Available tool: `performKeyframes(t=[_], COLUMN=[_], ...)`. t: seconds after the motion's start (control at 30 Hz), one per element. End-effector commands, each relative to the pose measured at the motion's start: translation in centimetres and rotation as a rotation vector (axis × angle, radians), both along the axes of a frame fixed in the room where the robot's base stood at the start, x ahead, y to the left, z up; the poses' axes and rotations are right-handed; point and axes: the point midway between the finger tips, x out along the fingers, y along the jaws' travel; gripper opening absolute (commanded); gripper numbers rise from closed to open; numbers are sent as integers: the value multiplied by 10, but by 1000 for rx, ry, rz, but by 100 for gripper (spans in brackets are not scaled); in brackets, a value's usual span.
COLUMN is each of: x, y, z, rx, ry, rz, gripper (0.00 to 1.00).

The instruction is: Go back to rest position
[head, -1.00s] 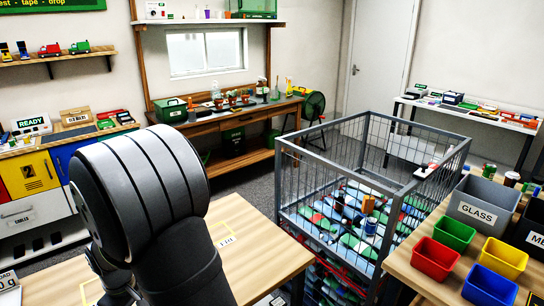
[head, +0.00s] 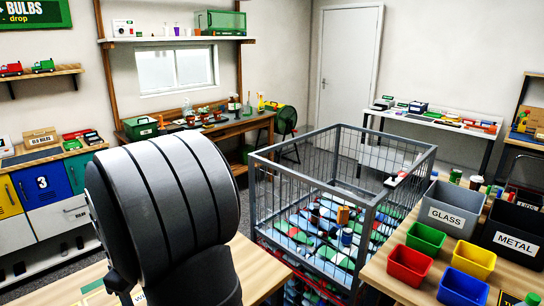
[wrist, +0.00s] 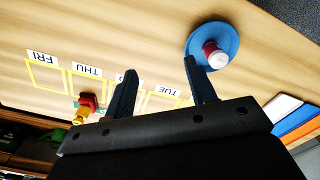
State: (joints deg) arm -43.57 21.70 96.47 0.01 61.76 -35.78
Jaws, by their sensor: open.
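My gripper (wrist: 165,90) shows in the wrist view with its two dark fingers apart and nothing between them, above a wooden table (wrist: 130,25). In the head view my dark arm link fills the lower left and hides much of the table (head: 60,288) behind it; the gripper itself does not show there. On the table in the wrist view, a blue disc (wrist: 228,37) with a red and white piece (wrist: 213,53) on it lies beyond the right finger. A red and yellow object (wrist: 84,106) is left of the left finger, near yellow outlined squares with day labels.
A wire cage (head: 345,150) full of mixed items stands right of my arm. A table beside it holds a grey GLASS bin (head: 447,214), a dark METAL bin (head: 514,242) and small red (head: 409,265), green (head: 425,238), yellow (head: 473,260) and blue (head: 462,287) bins.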

Motion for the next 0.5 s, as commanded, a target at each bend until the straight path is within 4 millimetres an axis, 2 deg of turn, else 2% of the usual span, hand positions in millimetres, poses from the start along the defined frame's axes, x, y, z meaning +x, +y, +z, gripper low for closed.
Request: performKeyframes(t=[0.5], x=[58], y=[73], z=[2], rx=[-1], ry=[1], rz=[26], gripper=[51])
